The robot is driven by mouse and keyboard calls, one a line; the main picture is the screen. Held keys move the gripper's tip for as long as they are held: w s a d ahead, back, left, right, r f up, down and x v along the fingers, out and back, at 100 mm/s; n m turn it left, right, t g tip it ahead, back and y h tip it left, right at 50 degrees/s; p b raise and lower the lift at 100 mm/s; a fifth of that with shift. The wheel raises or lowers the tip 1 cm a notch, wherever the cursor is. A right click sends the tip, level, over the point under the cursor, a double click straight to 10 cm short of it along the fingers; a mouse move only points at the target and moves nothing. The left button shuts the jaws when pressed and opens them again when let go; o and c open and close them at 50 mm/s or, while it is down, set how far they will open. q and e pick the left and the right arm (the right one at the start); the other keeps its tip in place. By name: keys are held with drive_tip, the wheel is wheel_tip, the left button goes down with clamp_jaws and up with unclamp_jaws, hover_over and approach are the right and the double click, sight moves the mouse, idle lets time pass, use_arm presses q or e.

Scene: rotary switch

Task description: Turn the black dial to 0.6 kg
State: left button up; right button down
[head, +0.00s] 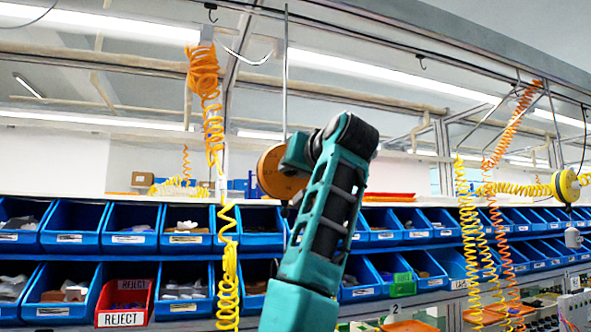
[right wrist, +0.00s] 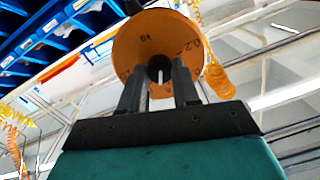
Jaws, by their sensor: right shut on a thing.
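An orange round balancer disc (head: 278,172) hangs on a thin rod in the middle of the head view, partly hidden behind my right arm. My right gripper (head: 296,155) is up against it. In the right wrist view the orange face (right wrist: 128,48) has dark markings near its rim, one looking like 0.2; they are too small to read surely. The black dial (right wrist: 160,64) is at the centre of the face. My right gripper (right wrist: 159,78) has its two dark fingers either side of the dial, shut on it. The dial's setting cannot be read. My left gripper is not in view.
Rows of blue bins (head: 75,226) and a red reject bin (head: 124,302) stand behind my arm. Coiled orange (head: 204,85) and yellow (head: 228,270) hoses hang to the left. A second balancer, yellow (head: 566,186), hangs at the far right.

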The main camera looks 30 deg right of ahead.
drive_tip(key=n, duration=0.4)
drive_tip(key=shift+n+g, duration=0.3)
idle(0.3)
drive_tip(key=c, duration=0.8)
unclamp_jaws()
drive_tip(key=s+a+b, duration=0.1)
drive_tip(key=s, duration=0.3)
drive_tip(key=s+b, duration=0.1)
drive_tip(key=s, duration=0.3)
drive_tip(key=s+a+b, duration=0.1)
drive_tip(key=s, duration=0.3)
drive_tip(key=shift+s+a+r, duration=0.3)
drive_tip(key=shift+s, duration=0.05)
